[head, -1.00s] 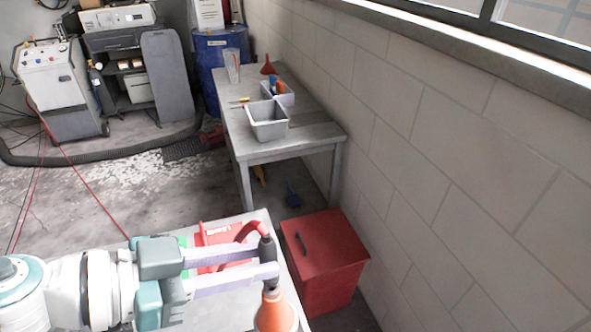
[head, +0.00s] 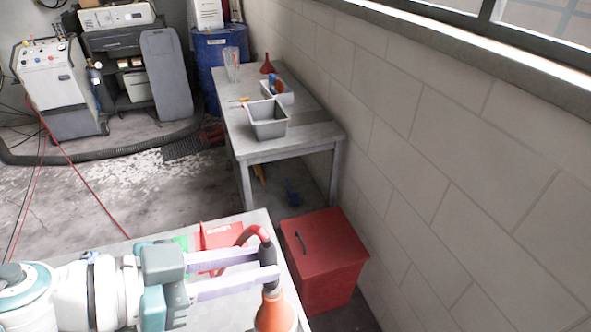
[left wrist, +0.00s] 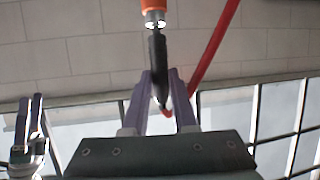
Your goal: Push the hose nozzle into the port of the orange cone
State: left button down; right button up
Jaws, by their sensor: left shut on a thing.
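The orange cone (head: 275,314) stands at the bottom of the head view, near the right edge of the near table. In the left wrist view, the cone (left wrist: 153,5) is at the top, with a shiny metal port (left wrist: 155,20). My left gripper (head: 270,263) is shut on the black hose nozzle (head: 267,252). The nozzle (left wrist: 158,60) is in line with the port, and its end meets the metal; I cannot tell how deep it sits. The red hose (head: 240,236) curves left from the nozzle. Another gripper (left wrist: 30,112), apparently my right, shows at the left wrist view's left edge.
A red box (head: 222,235) and a green item lie behind my left gripper on the near table (head: 200,315). A red lidded bin (head: 325,262) stands to the right on the floor. A second table (head: 300,138) with bins stands along the block wall.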

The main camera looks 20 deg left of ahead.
pick_arm(q)
jog(key=shift+f, duration=0.25)
jog(key=shift+f, duration=0.35)
dwell(0.3)
jog(key=c, duration=0.6)
grip_release()
